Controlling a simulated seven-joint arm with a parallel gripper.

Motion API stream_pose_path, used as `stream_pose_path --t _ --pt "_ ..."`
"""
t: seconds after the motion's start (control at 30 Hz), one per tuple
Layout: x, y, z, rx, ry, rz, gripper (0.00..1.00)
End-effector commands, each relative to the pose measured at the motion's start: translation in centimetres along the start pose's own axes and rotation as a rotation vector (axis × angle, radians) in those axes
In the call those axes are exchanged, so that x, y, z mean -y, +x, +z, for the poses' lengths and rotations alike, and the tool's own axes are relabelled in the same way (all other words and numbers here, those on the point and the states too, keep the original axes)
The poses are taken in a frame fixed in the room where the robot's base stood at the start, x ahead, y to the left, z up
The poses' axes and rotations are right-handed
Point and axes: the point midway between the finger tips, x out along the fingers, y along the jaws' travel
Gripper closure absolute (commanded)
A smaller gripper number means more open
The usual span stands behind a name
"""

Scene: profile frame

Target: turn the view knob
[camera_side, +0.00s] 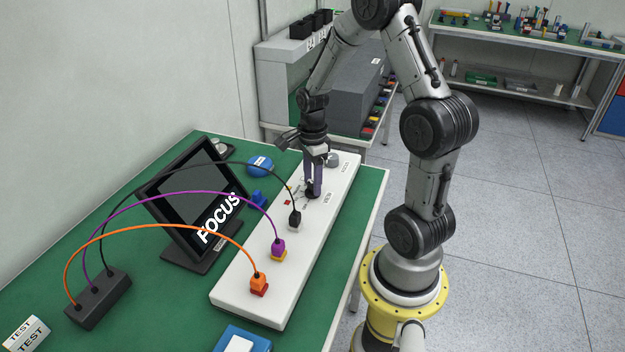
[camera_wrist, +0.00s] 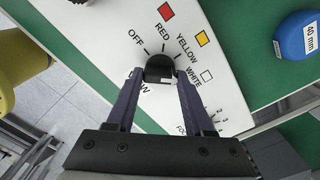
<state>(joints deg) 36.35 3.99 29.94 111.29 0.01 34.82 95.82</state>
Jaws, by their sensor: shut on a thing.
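The view knob (camera_wrist: 159,66) is dark and round-topped and sits on the white panel (camera_side: 240,280). Labels OFF, RED, YELLOW and WHITE fan around its far side in the wrist view. My gripper (camera_wrist: 160,76) has its two purple fingers on either side of the knob and is shut on it. In the side view my gripper (camera_side: 314,178) points straight down onto the panel, and its fingers mostly hide the knob. I cannot tell which label the knob points to.
A grey focus knob (camera_side: 333,159) stands close behind. Black, purple (camera_side: 278,247) and orange (camera_side: 259,283) plugs with arching cables sit at the panel's front. A dark FOCUS screen (camera_side: 195,200) stands left. A blue 40 mm puck (camera_wrist: 297,38) lies on the green table.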

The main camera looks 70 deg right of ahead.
Motion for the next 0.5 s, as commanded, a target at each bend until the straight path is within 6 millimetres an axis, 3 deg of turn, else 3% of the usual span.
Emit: stream_pose_path --t 0.5 --pt "0.09 -0.22 0.0 0.0 0.068 -0.003 1.0"
